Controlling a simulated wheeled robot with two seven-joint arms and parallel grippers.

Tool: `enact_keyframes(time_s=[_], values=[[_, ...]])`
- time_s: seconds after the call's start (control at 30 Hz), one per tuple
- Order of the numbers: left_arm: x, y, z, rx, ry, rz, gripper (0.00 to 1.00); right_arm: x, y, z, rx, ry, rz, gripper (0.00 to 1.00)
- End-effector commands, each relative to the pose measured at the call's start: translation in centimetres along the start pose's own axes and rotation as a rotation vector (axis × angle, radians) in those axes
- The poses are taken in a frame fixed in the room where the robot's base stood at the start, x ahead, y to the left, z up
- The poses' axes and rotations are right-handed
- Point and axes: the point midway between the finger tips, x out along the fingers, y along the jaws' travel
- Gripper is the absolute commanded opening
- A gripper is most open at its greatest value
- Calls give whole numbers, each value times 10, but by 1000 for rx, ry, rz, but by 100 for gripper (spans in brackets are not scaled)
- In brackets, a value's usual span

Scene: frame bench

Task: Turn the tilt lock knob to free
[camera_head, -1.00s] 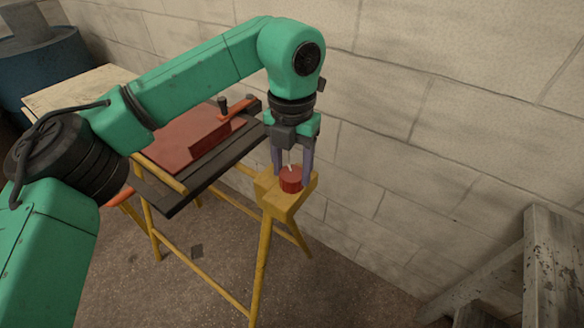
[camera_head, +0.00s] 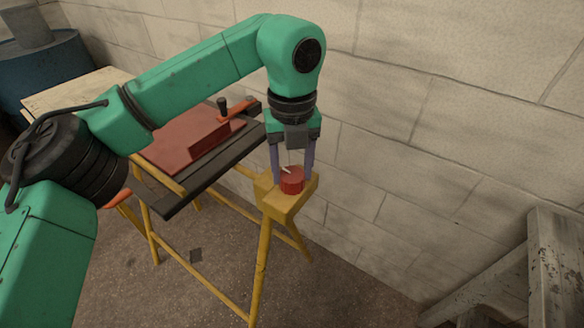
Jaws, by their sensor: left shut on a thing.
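The tilt lock knob (camera_head: 292,182) is a red round knob with a pale pointer line on its top. It sits on the yellow block (camera_head: 286,203) at the right end of the yellow frame. The pointer line points up and to the left in the picture. My left gripper (camera_head: 292,174) comes straight down from above, its two fingers on either side of the knob, shut on it. The fingertips partly cover the knob's sides. My right gripper is not in view.
A red slab (camera_head: 180,143) with an orange-handled lever (camera_head: 237,110) lies on the dark bed of the frame. A pale brick wall (camera_head: 400,150) stands close behind. A worn wooden stand (camera_head: 553,265) is at lower right, a blue drum (camera_head: 45,72) at upper left.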

Motion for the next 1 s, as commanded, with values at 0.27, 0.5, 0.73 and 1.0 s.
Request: enact_keyframes(time_s=[0.27, 0.5, 0.73, 1.0], values=[[-2, 0, 1, -12, -5, -4, 2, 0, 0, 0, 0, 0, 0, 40], [-2, 0, 1, -11, -4, -4, 88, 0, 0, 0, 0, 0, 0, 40], [-1, 0, 0, -9, -2, -2, 88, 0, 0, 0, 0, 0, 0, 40], [-30, 0, 1, -9, -4, -3, 88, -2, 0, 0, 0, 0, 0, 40]])
